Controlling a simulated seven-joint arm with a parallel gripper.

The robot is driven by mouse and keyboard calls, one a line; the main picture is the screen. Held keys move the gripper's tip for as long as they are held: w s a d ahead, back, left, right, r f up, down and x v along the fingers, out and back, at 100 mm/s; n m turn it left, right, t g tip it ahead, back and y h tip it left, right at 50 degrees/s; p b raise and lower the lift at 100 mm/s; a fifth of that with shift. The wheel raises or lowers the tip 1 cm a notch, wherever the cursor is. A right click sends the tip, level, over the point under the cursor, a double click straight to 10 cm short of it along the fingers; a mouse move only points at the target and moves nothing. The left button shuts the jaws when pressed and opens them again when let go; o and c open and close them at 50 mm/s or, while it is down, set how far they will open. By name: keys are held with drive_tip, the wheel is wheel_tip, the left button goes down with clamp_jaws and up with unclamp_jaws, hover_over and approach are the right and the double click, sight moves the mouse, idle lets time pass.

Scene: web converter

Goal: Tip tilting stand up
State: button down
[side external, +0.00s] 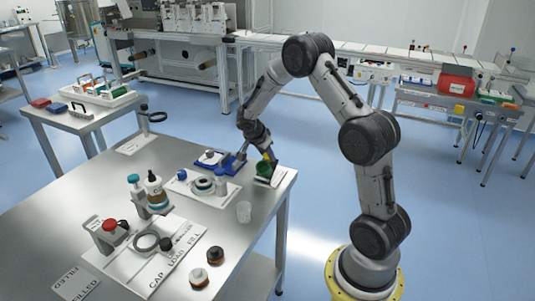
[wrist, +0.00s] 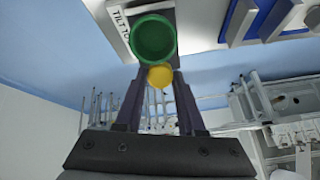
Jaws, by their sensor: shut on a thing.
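The tilting stand shows at the table's right corner in the side view, with a green round cup (side external: 262,168) and a yellow knob (side external: 266,157). It is on a white base plate (side external: 279,177). In the wrist view the green cup (wrist: 154,39) faces the camera, mouth open, against a dark grey stand body (wrist: 188,22). Lettering starting "TILT TO" is on the plate (wrist: 117,28). My gripper (wrist: 160,80) has its two dark fingers on either side of the yellow knob (wrist: 160,75), shut on it. The stand's exact tilt is hard to tell.
Bottles (side external: 154,188) and a red-buttoned device (side external: 108,236) stand farther left. The table edge is close on the right.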

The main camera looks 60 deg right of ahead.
drive_tip(key=shift+a+r, duration=0.1)
drive_tip(key=shift+a, duration=0.1)
idle(0.5)
drive_tip(key=c, duration=0.5)
unclamp_jaws()
drive_tip(key=v, duration=1.4)
drive_tip(key=shift+a+f, duration=0.2)
